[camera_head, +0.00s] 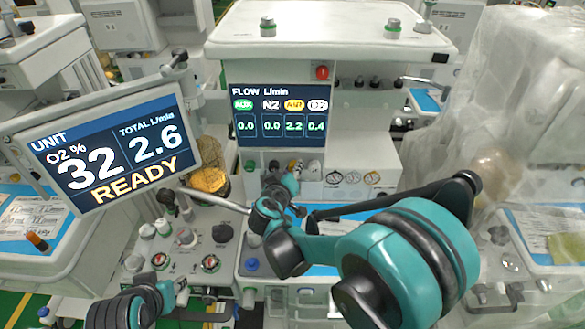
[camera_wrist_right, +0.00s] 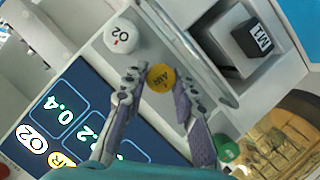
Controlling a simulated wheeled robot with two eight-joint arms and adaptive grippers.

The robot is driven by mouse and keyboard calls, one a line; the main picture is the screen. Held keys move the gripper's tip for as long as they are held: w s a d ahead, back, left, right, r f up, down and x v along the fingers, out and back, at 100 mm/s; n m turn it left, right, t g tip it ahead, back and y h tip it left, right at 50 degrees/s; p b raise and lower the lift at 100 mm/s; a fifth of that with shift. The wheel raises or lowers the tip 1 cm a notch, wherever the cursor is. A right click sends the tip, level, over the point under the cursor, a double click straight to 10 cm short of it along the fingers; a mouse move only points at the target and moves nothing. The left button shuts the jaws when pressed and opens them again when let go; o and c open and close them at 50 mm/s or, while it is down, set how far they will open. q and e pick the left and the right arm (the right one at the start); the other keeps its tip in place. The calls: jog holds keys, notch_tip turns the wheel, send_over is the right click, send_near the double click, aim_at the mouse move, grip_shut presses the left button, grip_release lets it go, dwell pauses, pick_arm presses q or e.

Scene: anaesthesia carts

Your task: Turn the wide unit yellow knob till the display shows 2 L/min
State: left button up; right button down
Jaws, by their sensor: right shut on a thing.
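The yellow knob marked AIR (camera_wrist_right: 160,77) is in the right wrist view, on the pale panel of the wide unit (camera_head: 320,50). My right gripper (camera_wrist_right: 159,86) has a finger on each side of it and is shut on it. The flow display (camera_head: 279,114) reads 0.0, 0.0, 2.2 under the yellow AIR label and 0.4 under O2.
In the wrist view a white O2 knob (camera_wrist_right: 121,37) and a green knob (camera_wrist_right: 226,149) flank the yellow one. A tilted unit screen (camera_head: 114,146) reads O2 32% and total 2.6 L/min. A plastic-draped unit (camera_head: 530,110) stands at the right.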

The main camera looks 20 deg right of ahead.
jog(key=c, duration=1.2)
grip_release()
jog(key=v, duration=1.2)
jog(key=shift+d, duration=0.15)
